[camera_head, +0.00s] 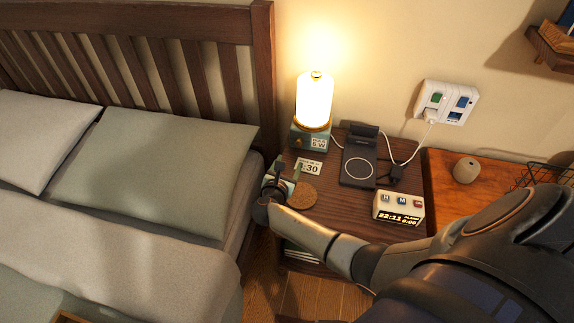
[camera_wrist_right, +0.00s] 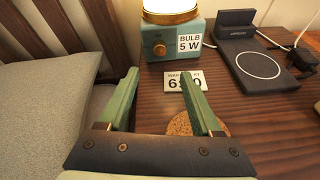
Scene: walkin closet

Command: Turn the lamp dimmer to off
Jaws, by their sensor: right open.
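The lamp (camera_head: 315,100) is lit and stands at the back left of the nightstand. Its teal base (camera_wrist_right: 190,30) bears a "BULB 5 W" label. A round copper-coloured dimmer knob (camera_wrist_right: 159,48) is on the front face of the base in the right wrist view. My right gripper (camera_head: 284,170) is in front of the base, near the nightstand's left edge. In the right wrist view its two green fingers (camera_wrist_right: 160,75) are spread, with nothing between them, and the knob lies beyond their tips, apart from them. My left gripper is not in view.
A card reading "6:30" (camera_wrist_right: 185,81) and a cork coaster (camera_head: 303,195) lie close to the right gripper. A black charging stand (camera_head: 358,170) and a clock (camera_head: 398,208) are to the right. The bed with its pillow (camera_head: 155,160) borders the left side.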

